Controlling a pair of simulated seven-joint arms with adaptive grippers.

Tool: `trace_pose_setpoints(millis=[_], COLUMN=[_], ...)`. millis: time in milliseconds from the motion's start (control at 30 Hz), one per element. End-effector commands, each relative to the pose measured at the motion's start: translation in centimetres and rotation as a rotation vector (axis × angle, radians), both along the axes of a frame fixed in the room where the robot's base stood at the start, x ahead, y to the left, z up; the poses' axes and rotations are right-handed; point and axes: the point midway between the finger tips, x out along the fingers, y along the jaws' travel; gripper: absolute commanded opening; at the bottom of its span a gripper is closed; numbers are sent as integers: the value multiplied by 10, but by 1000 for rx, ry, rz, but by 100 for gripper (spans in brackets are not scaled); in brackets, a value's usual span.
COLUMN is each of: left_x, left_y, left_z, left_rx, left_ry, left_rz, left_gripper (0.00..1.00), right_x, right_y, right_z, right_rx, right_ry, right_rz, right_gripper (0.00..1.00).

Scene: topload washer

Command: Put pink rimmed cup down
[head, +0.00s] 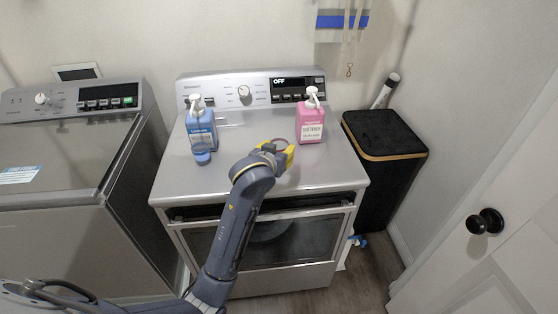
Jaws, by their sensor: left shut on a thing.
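The pink rimmed cup (279,140) shows as a thin pink rim just behind my left gripper, over the right-middle of the grey dryer top (240,174). My left gripper (281,150), with yellow on its fingers, is shut on the cup. The gripper hides most of the cup, so I cannot tell whether its base touches the surface. My right gripper is not in view.
A blue bottle (202,131) with a small blue cup (202,158) in front stands left on the dryer top. A pink softener bottle (311,122) stands behind and right of my gripper. The front-right top is clear. A black hamper (385,133) stands right.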

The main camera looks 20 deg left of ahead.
Motion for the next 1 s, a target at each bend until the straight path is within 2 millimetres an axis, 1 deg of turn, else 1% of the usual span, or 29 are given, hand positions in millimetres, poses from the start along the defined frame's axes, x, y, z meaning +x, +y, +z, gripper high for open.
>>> trace_pose_setpoints(millis=[133,300,433,967,1000], left_x=[0,0,0,0,0], left_y=[0,0,0,0,0], left_z=[-6,-27,-38,-45,-45], left_rx=[1,1,1,0,0], left_ry=[0,3,1,0,0], left_rz=[0,0,1,0,0], left_gripper=[26,26,26,26,50], right_x=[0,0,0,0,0], right_y=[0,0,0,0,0], right_z=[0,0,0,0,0], right_rx=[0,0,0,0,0], right_ry=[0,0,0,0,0], right_rz=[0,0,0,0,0], right_gripper=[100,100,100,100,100])
